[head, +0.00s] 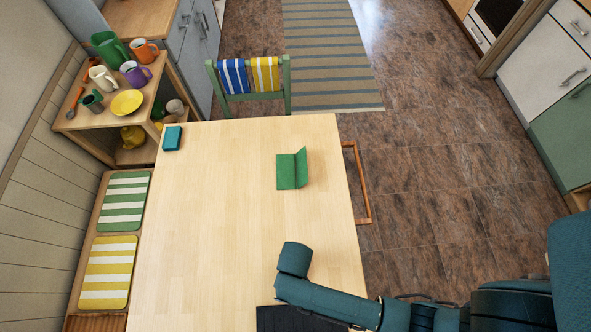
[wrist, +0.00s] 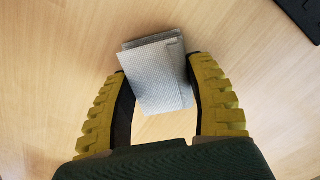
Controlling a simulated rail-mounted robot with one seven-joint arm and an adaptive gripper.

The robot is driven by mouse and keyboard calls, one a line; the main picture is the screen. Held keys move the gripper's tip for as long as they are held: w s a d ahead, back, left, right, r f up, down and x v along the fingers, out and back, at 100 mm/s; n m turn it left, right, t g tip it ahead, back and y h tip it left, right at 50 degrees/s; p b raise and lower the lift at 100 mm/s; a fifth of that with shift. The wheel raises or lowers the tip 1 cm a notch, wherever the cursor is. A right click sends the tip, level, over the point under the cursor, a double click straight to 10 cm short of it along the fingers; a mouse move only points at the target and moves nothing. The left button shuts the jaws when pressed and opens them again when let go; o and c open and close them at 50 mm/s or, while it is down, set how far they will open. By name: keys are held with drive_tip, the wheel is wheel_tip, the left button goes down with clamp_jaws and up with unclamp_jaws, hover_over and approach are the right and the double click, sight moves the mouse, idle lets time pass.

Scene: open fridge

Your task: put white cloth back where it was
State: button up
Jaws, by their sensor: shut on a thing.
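The white cloth (wrist: 158,78) is a small folded, light grey-white piece with a fine grid texture in the wrist view. My gripper (wrist: 156,66) has its two yellow ribbed fingers on either side of the cloth and is shut on it. The light wooden table lies beneath; I cannot tell whether the cloth touches it. In the head view the cloth and the gripper fingers are hidden behind my arm at the table's near end.
The table (head: 220,220) holds a green folded card-like object (head: 291,170), a small teal block (head: 172,138) and a black flat item (head: 285,319), also in the wrist view (wrist: 301,14). A shelf with jugs and cups (head: 125,75) stands left. Most of the tabletop is clear.

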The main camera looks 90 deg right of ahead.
drive_tip(key=o, duration=1)
drive_tip(key=shift+f, duration=0.1)
wheel_tip(320, 180, up, 12)
drive_tip(key=p, duration=0.3)
